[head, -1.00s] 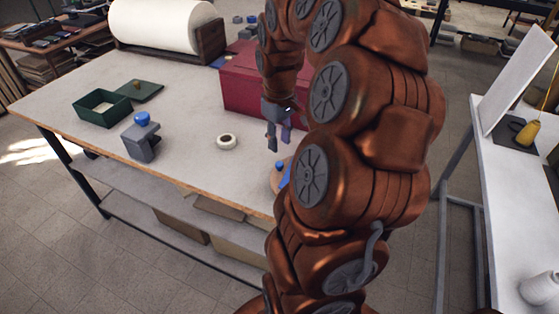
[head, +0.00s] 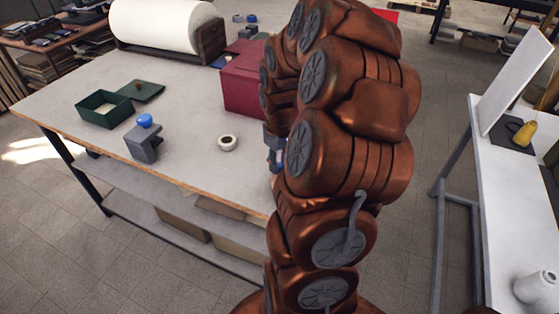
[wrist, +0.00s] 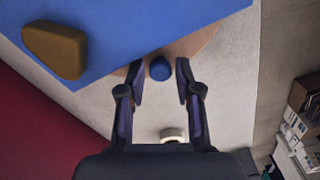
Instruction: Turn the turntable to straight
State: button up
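The turntable (wrist: 194,44) shows in the wrist view as a strip of tan wood under a large blue panel (wrist: 170,25). The panel's edge runs slanted across the picture. A blue knob (wrist: 160,69) stands at the disc's near side. My gripper (wrist: 160,66) is open, with one finger on each side of the knob and a small gap to each. In the head view my gripper (head: 274,148) is partly visible beside my arm, which hides nearly all of the turntable.
A brown block (wrist: 55,50) lies on the blue panel. A white ring (head: 228,142), a grey block with a blue knob (head: 143,140), a green box (head: 103,110) and a dark red box (head: 243,82) are on the table (head: 185,140). The table's front middle is clear.

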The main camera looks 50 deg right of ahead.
grip_shut()
